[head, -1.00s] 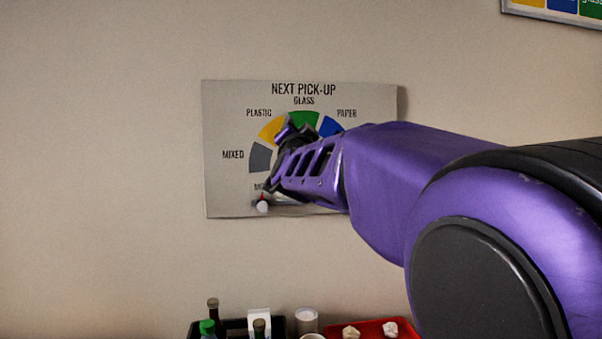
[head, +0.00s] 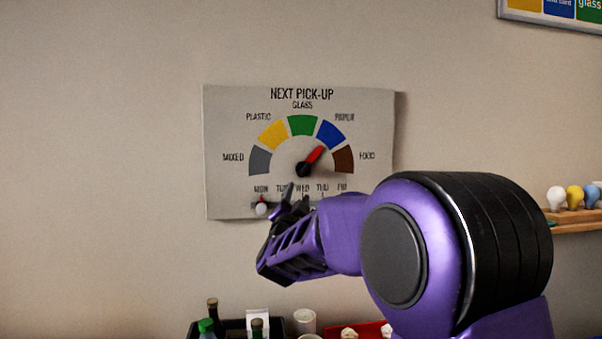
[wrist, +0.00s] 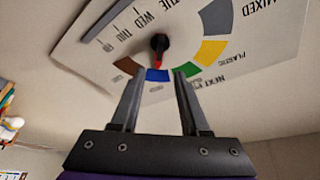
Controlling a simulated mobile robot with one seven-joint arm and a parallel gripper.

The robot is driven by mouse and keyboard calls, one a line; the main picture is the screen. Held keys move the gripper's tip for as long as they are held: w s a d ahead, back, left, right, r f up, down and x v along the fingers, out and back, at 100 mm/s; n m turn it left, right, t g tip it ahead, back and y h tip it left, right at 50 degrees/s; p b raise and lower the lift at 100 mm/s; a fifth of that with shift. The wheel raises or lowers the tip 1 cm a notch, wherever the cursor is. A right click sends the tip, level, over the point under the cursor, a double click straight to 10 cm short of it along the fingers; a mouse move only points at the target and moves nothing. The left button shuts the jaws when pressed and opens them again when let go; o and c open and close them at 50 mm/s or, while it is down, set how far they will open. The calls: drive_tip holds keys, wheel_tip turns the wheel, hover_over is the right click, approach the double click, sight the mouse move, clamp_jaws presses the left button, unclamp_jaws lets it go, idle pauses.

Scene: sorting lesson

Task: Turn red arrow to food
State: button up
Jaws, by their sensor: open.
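The dial board (head: 225,120) hangs on the wall, headed NEXT PICK-UP. Its red arrow (head: 315,154) on a black hub points up and right at the blue PAPER segment (head: 331,134), towards its lower side. The brown FOOD segment (head: 344,160) lies to the right, clockwise from blue. My gripper (head: 293,198) is open and empty, in front of the board's lower part, below the hub. In the wrist view the board appears upside down; the arrow (wrist: 159,60) points to blue between my open fingers (wrist: 158,76), apparently touching neither.
A day slider with a white knob (head: 261,208) sits at MON on the board's lower left. Below stand a dark crate (head: 236,326) with bottles and a red tray (head: 368,329). A shelf (head: 575,216) with bulbs is at right. The wall left of the board is clear.

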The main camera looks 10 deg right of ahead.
sight(303, 172)
drive_tip(key=p+x, duration=0.2)
drive_tip(key=x, duration=1.1)
drive_tip(key=shift+w, duration=0.15)
drive_tip(key=shift+r, duration=0.1)
clamp_jaws()
idle(0.9)
